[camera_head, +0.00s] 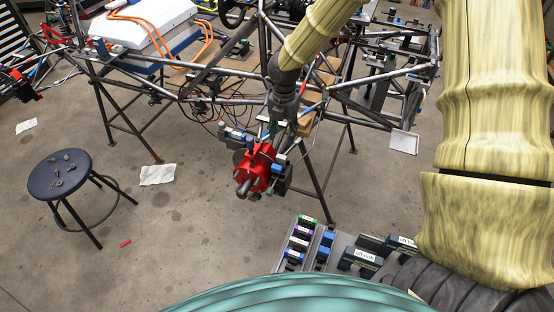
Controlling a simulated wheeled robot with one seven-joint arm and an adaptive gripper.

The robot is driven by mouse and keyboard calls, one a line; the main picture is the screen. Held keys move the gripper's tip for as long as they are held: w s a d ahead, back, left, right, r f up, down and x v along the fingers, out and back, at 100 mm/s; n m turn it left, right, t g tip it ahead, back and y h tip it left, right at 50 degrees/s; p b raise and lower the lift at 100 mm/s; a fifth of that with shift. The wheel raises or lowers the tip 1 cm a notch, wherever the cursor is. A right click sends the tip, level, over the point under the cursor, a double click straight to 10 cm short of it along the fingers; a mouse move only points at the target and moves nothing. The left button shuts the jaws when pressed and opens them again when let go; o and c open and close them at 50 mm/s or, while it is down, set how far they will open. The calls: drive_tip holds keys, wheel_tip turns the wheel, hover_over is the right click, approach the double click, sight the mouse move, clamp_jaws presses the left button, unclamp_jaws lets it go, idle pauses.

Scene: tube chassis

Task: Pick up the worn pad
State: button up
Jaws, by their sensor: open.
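My arm in its yellow sleeve reaches down to my gripper (274,138), which is above and partly in front of a red brake part (255,172) on the tube chassis (170,95). The jaws are open. Their fingertips are small and hard to separate from the dark parts around them, and I cannot tell whether they touch anything. I cannot make out the worn pad for certain; the red part and my gripper may hide it.
A tray (343,245) with labelled dark boxes and coloured blocks lies at the bottom, near my base. A round stool (60,174) with small parts stands at left. White sheets (157,174) and a red stick (125,243) lie on the floor. Floor between them is clear.

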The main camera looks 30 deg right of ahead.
drive_tip(key=shift+s+f+p, duration=0.1)
drive_tip(key=shift+f+p, duration=1.55)
drive_tip(key=shift+f, duration=3.55)
drive_tip(key=shift+a, duration=0.1)
drive_tip(key=c, duration=0.8)
